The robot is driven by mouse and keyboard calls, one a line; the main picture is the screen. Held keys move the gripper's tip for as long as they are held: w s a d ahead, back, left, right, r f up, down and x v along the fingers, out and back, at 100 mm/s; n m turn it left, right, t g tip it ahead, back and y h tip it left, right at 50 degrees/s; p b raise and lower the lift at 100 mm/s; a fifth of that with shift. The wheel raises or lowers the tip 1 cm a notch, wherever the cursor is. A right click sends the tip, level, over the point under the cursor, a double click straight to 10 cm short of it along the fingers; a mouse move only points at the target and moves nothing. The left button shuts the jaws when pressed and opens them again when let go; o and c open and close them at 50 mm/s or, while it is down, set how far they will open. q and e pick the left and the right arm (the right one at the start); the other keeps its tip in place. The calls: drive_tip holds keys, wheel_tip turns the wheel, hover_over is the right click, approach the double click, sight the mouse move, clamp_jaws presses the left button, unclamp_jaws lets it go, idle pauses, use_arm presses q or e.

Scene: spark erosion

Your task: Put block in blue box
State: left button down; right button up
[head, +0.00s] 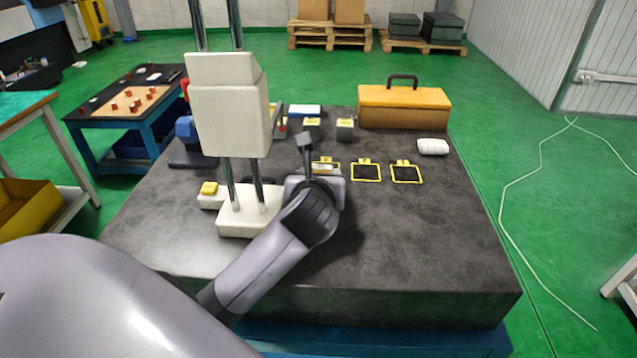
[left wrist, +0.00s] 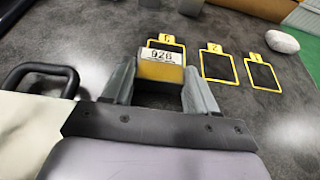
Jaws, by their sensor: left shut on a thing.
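In the left wrist view a block (left wrist: 160,69) with a yellow side and a white label reading 926 sits between the fingers of my left gripper (left wrist: 160,84). The gripper is shut on it, over or at the first yellow-framed square (left wrist: 166,40). In the head view my left gripper (head: 318,172) is at the middle of the dark stone table, and its arm hides most of the block. Two grey blocks with yellow labels, the left one (head: 312,126) and the right one (head: 345,129), stand behind it. A blue container (head: 130,146) shows under the small table at the left. My right gripper is out of view.
A cream stand with upright rods (head: 228,105) rises close left of my left gripper. A yellow case (head: 404,106) is at the back, with a white lump (head: 433,146) in front. Two more yellow-framed squares lie to the right. The stone table (head: 430,220) is clear at front right.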

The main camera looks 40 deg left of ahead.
use_arm(q)
drive_tip(key=shift+r, duration=0.1)
drive_tip(key=c, duration=0.6)
unclamp_jaws()
drive_tip(key=shift+f, duration=0.25)
